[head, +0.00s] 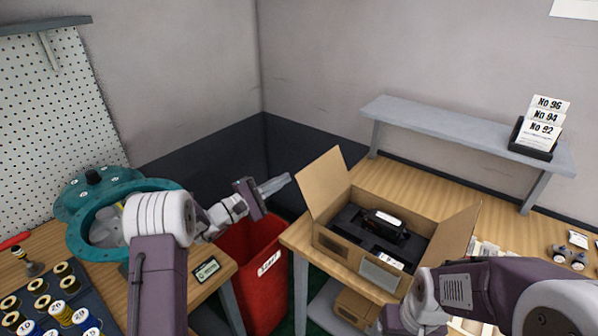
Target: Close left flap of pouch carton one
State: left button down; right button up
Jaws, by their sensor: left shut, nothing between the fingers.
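The open cardboard carton (340,248) stands on the wooden table at centre right. Its left flap (323,183) stands up, leaning outward to the left. Its right flap (453,232) also stands up, leaning outward to the right. Inside, a black device (385,222) with a white label sits in dark packing. My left gripper (286,180) is shut and empty, just left of the left flap, with a small gap showing in this view. My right gripper (392,320) is at the bottom edge, in front of the carton; its fingers cannot be made out.
A red bin (258,275) stands between the two tables, below my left gripper. A teal valve housing (85,235) is on the left bench. A grey raised shelf (440,125) with a card holder (533,140) stands behind the carton. Another small carton (352,308) is below the table.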

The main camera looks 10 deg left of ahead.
aim_at(326, 180)
pick_arm(q)
jog(key=p+x, duration=0.1)
jog(key=x, duration=0.8)
jog(key=shift+d, duration=0.25)
jog(key=shift+w+f, duration=0.1)
